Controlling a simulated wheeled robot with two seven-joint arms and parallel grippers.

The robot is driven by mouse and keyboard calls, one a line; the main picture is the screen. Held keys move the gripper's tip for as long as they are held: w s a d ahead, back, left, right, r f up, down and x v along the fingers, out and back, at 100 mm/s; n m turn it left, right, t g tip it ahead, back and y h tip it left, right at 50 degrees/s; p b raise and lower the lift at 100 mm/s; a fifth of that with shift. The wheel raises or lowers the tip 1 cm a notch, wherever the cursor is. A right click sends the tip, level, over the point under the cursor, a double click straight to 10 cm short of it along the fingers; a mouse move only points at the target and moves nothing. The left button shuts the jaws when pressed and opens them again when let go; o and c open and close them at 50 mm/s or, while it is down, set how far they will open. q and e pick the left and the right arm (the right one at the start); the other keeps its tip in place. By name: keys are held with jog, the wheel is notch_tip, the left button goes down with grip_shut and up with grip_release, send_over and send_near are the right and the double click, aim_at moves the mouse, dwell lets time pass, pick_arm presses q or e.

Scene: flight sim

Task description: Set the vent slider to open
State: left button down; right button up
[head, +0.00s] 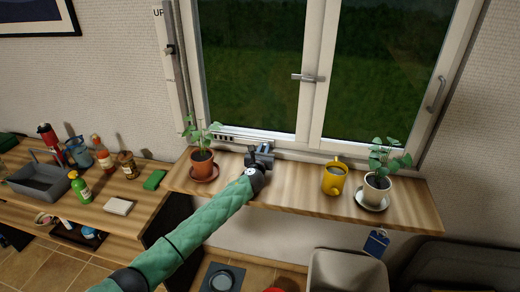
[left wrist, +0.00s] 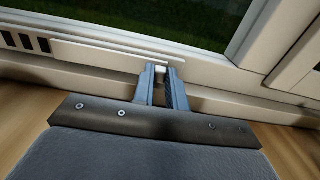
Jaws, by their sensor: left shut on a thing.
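The vent slider (left wrist: 105,55) is a long pale plate on the lower rail of the window frame. Its small white knob (left wrist: 160,70) is at the plate's right end. Several dark vent slots (left wrist: 25,41) show uncovered to the left of the plate; the vent (head: 225,137) also shows in the head view, left of my gripper. My left gripper (left wrist: 163,74) is shut on the knob, with one blue-grey finger on each side of it. In the head view my left gripper (head: 264,148) is at the window's base and hides part of the rail.
A potted plant in a terracotta pot (head: 202,162) stands close left of my gripper on the wooden sill (head: 290,190). The sill between gripper and mug is clear.

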pick_arm(q)
jog(key=c, duration=1.4)
grip_release()
jog(key=shift+s+d, duration=0.1)
jog(key=shift+d, duration=0.2)
pick_arm(e)
jog(key=shift+s, duration=0.2)
pick_arm(q)
jog(key=shift+a, duration=0.1)
